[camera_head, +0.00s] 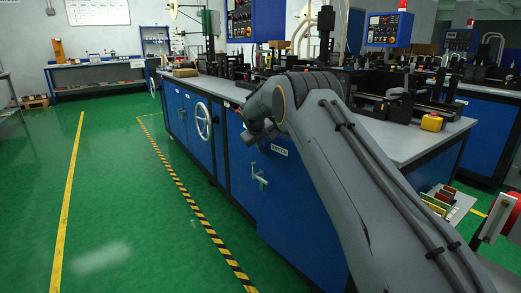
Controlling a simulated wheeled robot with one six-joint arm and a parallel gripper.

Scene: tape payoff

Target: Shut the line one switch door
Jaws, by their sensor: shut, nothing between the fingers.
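A long blue cabinet with a grey worktop (400,140) runs along the right. Farther along are blue door panels (178,108) and a handwheel (203,121). I cannot tell which panel is the line one switch door, and none stands visibly open. My grey arm reaches from the lower right, and its wrist is bent down in front of the cabinet, above and near the handle. My gripper's fingers do not show.
Black machine parts and a yellow button box (432,122) are on the worktop. Blue control boxes (388,29) stand above. The green floor (110,200) at left is clear, with a yellow line and a black-and-yellow strip (200,215) along the cabinet. A workbench (95,66) stands far back.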

